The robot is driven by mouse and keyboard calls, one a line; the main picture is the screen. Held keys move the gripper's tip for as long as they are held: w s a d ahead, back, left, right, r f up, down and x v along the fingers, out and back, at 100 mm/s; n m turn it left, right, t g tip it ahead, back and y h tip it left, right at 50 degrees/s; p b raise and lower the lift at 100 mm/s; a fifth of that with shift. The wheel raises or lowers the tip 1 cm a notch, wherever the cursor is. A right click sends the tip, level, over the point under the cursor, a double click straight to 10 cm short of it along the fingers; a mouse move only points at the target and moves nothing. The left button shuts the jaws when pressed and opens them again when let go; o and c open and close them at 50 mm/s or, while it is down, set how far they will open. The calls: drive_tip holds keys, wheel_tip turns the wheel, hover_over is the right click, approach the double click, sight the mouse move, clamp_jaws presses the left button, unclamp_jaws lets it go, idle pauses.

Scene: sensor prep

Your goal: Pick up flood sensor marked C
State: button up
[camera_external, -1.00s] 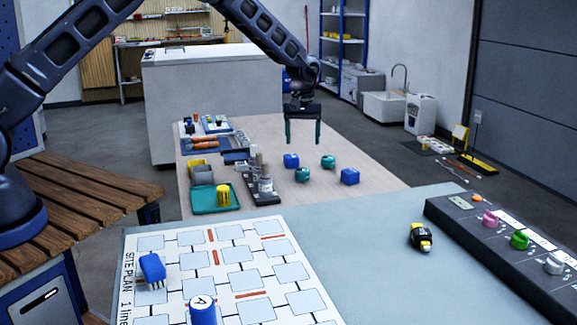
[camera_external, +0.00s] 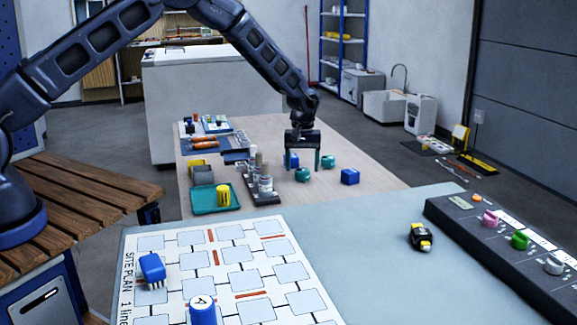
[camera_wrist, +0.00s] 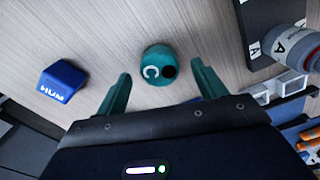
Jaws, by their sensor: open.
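The flood sensor marked C (camera_wrist: 152,62) is a small teal rounded piece with a white C and a dark round spot, standing on the wooden table. In the wrist view it lies just beyond my gripper (camera_wrist: 161,84), between the lines of its two teal fingers. The fingers are open and empty, with the left and right tips apart from the sensor. In the external view my gripper (camera_external: 303,165) points down over the table, and the nearer teal piece (camera_external: 302,175) by its fingers appears to be this sensor. Its letter cannot be read there.
A blue HUM sensor (camera_wrist: 62,81) stands to the left in the wrist view. A dark rack (camera_wrist: 272,25) with a grey cylinder marked A (camera_wrist: 292,45) is on the right. Another teal piece (camera_external: 328,161) and two blue pieces stand nearby. A teal tray (camera_external: 205,207) is farther left.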

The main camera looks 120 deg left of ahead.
wheel_tip(320, 180, down, 3)
drive_tip(key=shift+r, duration=0.2)
drive_tip(key=c, duration=1.1)
